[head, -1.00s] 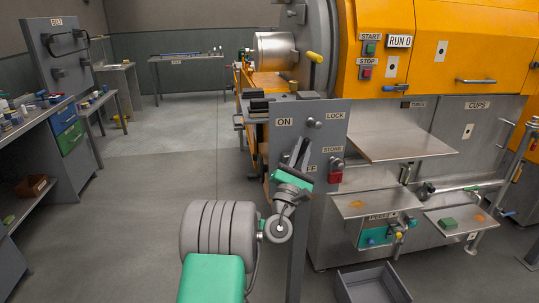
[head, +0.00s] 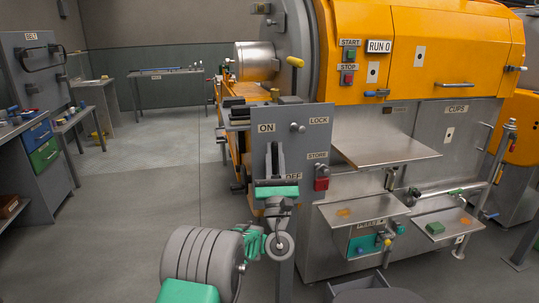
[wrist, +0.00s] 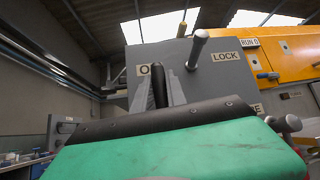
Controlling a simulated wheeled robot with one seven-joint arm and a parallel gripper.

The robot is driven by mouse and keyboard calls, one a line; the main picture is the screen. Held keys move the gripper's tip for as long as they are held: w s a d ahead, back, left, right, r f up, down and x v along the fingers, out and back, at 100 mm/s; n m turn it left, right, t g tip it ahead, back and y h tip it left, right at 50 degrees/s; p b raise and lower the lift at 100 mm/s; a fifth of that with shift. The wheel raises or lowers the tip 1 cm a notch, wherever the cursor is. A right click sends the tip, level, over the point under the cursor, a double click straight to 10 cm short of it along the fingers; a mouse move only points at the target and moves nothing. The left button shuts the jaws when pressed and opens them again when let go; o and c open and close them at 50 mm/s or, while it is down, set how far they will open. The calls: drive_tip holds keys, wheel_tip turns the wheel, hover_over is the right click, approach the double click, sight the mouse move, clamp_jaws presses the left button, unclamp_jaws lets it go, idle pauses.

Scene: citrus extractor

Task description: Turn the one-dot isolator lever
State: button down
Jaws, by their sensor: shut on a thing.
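The grey isolator panel (head: 262,118) stands upright in front of the orange machine, with ON, LOCK, STORE and OFF labels. My gripper (head: 275,152) is at the panel's lower middle, below ON, with its fingers pointing up. It is shut on a dark lever handle, whose rounded end (wrist: 159,84) shows between the grey fingers in the wrist view. The fingers and the green gripper body hide most of the lever. No dot mark can be made out on it.
A metal knob (head: 297,127) sticks out near LOCK, close to my gripper. A red padlock-like block (head: 321,183) hangs below STORE. Steel shelves (head: 384,150) jut from the machine to the right. The floor (head: 125,215) at left is clear.

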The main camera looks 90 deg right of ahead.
sight(275, 159)
drive_tip(key=c, duration=1.3)
unclamp_jaws()
drive_tip(key=shift+c, duration=0.2)
drive_tip(key=b+v, duration=0.5)
drive_tip(key=v, duration=0.2)
drive_tip(key=shift+f+b, duration=0.1)
drive_tip(key=shift+b, duration=0.25)
drive_tip(key=shift+a+f, duration=0.2)
drive_tip(key=shift+a, duration=0.15)
